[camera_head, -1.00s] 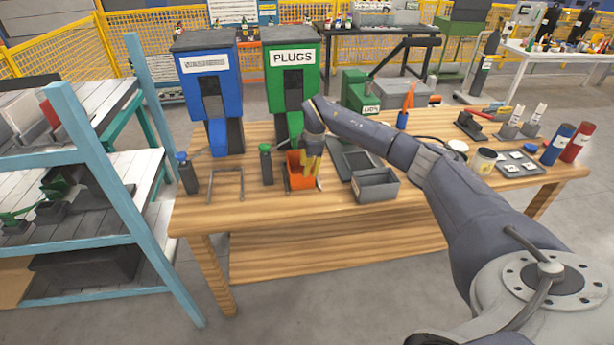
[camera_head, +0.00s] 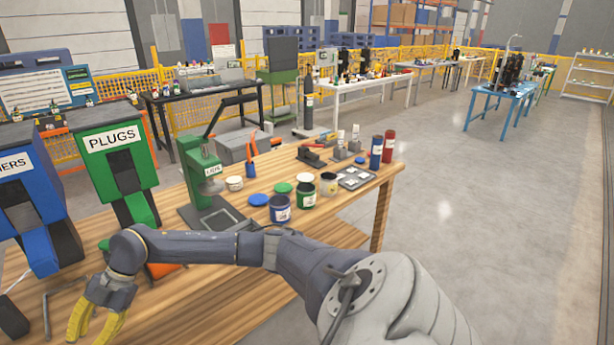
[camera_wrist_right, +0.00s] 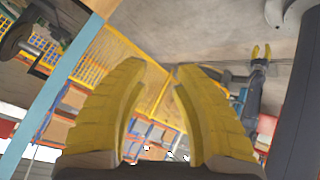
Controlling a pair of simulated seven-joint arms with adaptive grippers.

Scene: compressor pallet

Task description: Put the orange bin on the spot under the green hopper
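The green hopper (camera_head: 112,155), labelled PLUGS, stands at the left of the head view on the wooden table (camera_head: 250,300). Only a small patch of the orange bin (camera_head: 160,270) shows, in front of the hopper's foot. My right arm hides the rest, so I cannot tell how it sits on the spot. My right gripper (camera_head: 92,338) is in front of and left of the bin, apart from it. Its yellow fingers are spread and empty in the right wrist view (camera_wrist_right: 160,70). My left gripper (camera_wrist_right: 262,50) shows small at that view's upper right, fingers apart and empty.
A blue hopper (camera_head: 25,190) stands left of the green one. A green press (camera_head: 200,165), paint cans (camera_head: 281,208), lids and a grey tray (camera_head: 356,177) occupy the table's right part. A bent metal frame (camera_head: 48,305) is close to my right gripper.

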